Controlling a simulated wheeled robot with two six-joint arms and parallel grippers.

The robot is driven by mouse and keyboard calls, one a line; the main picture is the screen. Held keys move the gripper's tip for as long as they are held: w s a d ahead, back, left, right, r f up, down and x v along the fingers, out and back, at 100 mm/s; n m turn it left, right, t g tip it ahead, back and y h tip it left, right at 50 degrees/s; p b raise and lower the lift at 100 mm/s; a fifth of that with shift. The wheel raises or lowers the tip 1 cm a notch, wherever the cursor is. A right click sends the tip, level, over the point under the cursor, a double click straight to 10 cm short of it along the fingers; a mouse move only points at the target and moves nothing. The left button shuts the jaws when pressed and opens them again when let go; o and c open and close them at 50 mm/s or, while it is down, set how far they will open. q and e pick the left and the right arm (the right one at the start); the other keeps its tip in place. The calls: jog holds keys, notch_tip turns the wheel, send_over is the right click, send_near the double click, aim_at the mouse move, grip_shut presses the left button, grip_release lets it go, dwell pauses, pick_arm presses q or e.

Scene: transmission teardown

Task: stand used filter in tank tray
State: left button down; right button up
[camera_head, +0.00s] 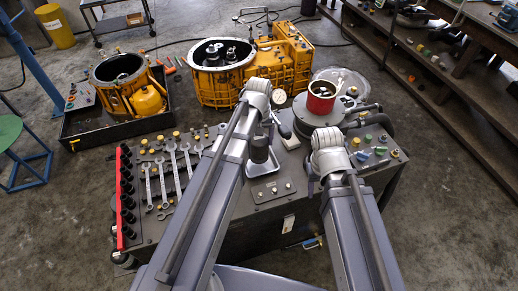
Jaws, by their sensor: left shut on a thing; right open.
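A red cylinder with a pale rim and a dark top (322,97) stands at the right back of the workbench, above a round dark tank top (352,132). I cannot tell for sure that it is the used filter. My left gripper (281,126) is left of and in front of the red cylinder, apart from it in the picture. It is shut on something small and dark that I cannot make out. My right gripper (311,184) is open over the bench's right part, mostly hidden by its own arm.
Wrenches (172,165) and a red rail with black sockets (121,205) lie on the bench's left. Colored caps (375,151) lie at its right. Yellow housings stand behind, one (148,100) in a black floor tray (75,134). Shelving (465,100) runs along the right.

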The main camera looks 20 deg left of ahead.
pick_arm(q)
jog(key=shift+f+b, duration=1.65)
jog(key=shift+f, duration=0.15)
jog(key=shift+f, duration=0.15)
grip_release()
notch_tip(320, 180, up, 12)
jog(key=p, duration=1.2)
jog(key=shift+r, duration=0.25)
jog(key=s+d+m+y, duration=0.1)
jog(key=s+d+m, duration=0.7)
jog(key=s, duration=0.6)
jog(key=shift+s+d, duration=0.25)
jog(key=shift+d, duration=1)
